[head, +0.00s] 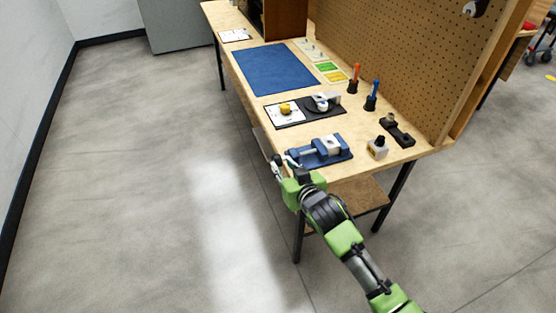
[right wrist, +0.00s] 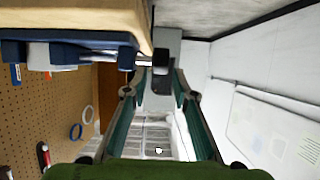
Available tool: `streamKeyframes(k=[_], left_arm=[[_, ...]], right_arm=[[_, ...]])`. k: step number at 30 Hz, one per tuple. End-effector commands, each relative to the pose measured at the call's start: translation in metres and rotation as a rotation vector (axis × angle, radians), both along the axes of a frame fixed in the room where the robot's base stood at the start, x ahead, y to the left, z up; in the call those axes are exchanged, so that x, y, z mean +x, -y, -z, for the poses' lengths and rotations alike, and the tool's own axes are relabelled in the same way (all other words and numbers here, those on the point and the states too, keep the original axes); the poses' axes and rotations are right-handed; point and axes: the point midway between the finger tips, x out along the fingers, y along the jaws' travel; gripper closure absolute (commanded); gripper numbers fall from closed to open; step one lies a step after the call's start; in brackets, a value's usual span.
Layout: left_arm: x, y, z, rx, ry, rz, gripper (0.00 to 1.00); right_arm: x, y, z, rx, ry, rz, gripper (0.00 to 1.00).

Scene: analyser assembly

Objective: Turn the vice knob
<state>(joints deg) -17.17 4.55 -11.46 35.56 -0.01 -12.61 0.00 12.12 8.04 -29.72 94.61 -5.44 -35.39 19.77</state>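The blue vice (head: 325,150) sits on the near end of the wooden bench, with a grey block in its jaws. In the right wrist view the vice (right wrist: 65,55) lies at the upper left, and its dark knob (right wrist: 160,57) sticks out toward the picture's middle. My right gripper (head: 281,165) is at the bench's near left edge, beside the vice's knob end. In the right wrist view its two fingers (right wrist: 158,92) are spread apart. The knob appears around the gap between the fingertips; contact cannot be told. My left gripper is not in view.
A black mat (head: 282,122) with a yellow-knobbed part lies behind the vice. A small grey-and-black block (head: 377,148) and a black holder (head: 398,131) are to its right. Orange and blue screwdrivers (head: 373,95) stand by the pegboard. Floor left of the bench is clear.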

Motion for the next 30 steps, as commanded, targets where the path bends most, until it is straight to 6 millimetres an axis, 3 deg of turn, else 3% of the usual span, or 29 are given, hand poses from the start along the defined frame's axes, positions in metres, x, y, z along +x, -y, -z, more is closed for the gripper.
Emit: streamKeyframes(k=[3, 10, 24, 27, 30], left_arm=[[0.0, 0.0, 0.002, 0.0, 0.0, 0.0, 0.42], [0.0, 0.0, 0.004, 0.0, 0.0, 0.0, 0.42], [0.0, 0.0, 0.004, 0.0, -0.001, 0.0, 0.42], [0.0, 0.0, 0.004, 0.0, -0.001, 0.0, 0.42], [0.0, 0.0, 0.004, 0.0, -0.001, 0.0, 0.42]], right_arm=[[0.019, -0.006, 0.008, 0.0, 0.0, 0.0, 0.75], [0.041, -0.014, 0.018, -0.002, -0.001, 0.001, 0.75], [0.049, -0.017, 0.021, 0.0, 0.0, 0.0, 0.75], [0.049, -0.017, 0.021, 0.0, 0.0, 0.0, 1.0], [0.049, -0.017, 0.022, 0.0, 0.0, 0.0, 1.0]])
